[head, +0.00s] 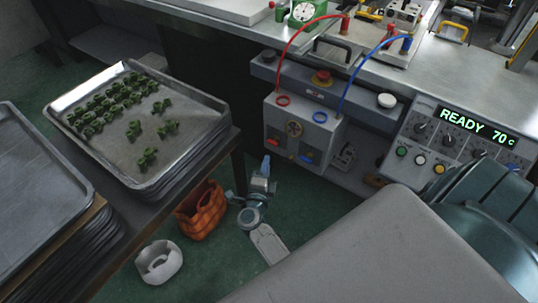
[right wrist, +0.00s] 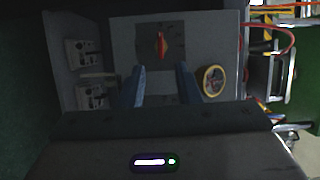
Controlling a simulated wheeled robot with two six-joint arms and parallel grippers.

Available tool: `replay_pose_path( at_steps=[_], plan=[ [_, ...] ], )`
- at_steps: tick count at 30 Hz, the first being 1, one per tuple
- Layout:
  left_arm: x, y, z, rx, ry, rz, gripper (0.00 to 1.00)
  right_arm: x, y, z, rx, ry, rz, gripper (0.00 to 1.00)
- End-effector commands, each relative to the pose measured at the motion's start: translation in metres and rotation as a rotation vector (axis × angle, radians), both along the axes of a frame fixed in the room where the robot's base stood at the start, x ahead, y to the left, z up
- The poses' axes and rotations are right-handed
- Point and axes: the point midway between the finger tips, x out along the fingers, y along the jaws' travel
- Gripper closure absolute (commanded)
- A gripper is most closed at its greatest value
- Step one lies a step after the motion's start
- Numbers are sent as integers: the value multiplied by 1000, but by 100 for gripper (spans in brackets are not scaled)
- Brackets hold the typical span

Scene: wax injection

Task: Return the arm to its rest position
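My right gripper (head: 265,166) is low in the middle of the head view, over the green floor in the gap between the tray table and the machine bench. Its blue fingers show side-on there. In the right wrist view my right gripper (right wrist: 161,75) has its two blue fingers apart with nothing between them. Beyond the fingers is a grey panel (right wrist: 205,32) with a red switch (right wrist: 161,45). The fingers appear clear of the panel, though the distance is hard to judge. My left gripper is not in view.
A metal tray (head: 205,98) with green pieces sits on a tray stack at left; another tray (head: 35,190) is nearer. The machine's control box (head: 302,128) stands to the right. An orange bag (head: 200,212) and a white container (head: 158,262) are on the floor.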

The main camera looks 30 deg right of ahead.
Motion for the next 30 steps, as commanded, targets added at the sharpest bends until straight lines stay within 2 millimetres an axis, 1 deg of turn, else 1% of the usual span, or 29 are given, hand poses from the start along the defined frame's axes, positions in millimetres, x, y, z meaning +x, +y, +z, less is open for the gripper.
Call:
replay_pose_path(
  at_steps=[3, 6, 21, 24, 26, 28, 29, 30],
  plan=[
    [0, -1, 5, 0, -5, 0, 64, -9, 9, -1, 1, 0, 0, 70],
    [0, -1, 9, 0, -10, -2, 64, -12, 12, 0, 1, -1, 0, 70],
    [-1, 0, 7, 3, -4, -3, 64, -12, 13, 0, 0, 0, 0, 70],
    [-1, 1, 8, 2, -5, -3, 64, -12, 14, -2, -23, 19, 25, 70],
    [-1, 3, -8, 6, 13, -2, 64, -11, 18, -6, -63, 56, 72, 70],
    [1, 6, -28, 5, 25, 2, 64, -11, 27, -17, -137, 129, 163, 70],
    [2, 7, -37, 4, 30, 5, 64, -11, 31, -24, -177, 171, 216, 70],
    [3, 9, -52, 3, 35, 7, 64, -13, 38, -37, -235, 235, 292, 70]
  ],
)
